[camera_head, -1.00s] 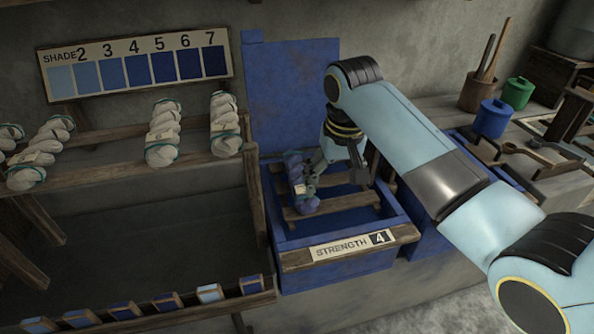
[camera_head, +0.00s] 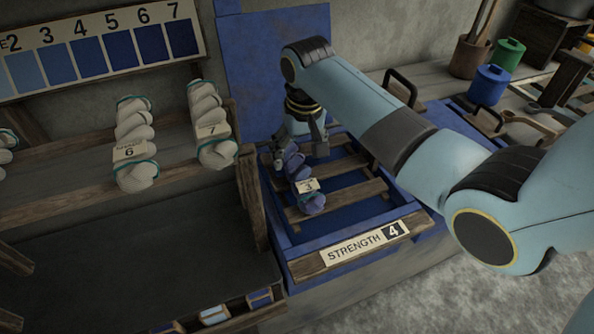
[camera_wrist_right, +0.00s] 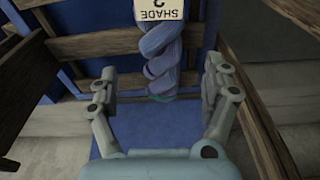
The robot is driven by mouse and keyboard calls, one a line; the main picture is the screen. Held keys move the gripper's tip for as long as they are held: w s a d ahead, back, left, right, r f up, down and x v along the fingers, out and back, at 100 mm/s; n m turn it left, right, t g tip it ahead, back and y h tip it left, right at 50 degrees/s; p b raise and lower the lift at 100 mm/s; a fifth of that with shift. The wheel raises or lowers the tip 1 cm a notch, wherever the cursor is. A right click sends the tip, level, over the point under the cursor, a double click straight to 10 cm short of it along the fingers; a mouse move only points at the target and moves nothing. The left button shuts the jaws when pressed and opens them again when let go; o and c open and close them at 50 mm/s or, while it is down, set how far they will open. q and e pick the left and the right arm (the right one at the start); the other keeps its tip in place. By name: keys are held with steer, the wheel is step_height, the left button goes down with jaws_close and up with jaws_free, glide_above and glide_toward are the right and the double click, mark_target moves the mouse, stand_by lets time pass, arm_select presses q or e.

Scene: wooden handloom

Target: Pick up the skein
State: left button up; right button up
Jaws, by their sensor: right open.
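The twisted blue skein (camera_head: 311,201) lies on the wooden slats of the blue vat (camera_head: 290,238) marked Strength 4. It carries a pale shade tag. My right gripper (camera_head: 302,150) is at the skein's far end, with its fingers pointing down and partly hiding that end. In the right wrist view the skein (camera_wrist_right: 160,55) runs down from the top edge, its tag upside down. The open fingers of the right gripper (camera_wrist_right: 160,92) stand on either side of its end, with gaps to both sides. My left gripper is not in view.
A blue panel (camera_head: 275,70) stands behind the vat. A blue pot (camera_head: 489,86) and a green pot (camera_head: 506,53) stand on the bench at right.

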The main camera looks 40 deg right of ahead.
mark_target(298, 166)
steer(key=shift+w+f, duration=0.1)
steer(key=shift+f, duration=0.3)
steer(key=f, duration=0.5)
steer(key=shift+w, duration=0.2)
steer(key=shift+c, duration=0.8)
steer(key=c, duration=0.4)
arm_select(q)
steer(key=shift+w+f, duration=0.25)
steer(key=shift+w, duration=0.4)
arm_select(e)
steer(key=c, duration=0.8)
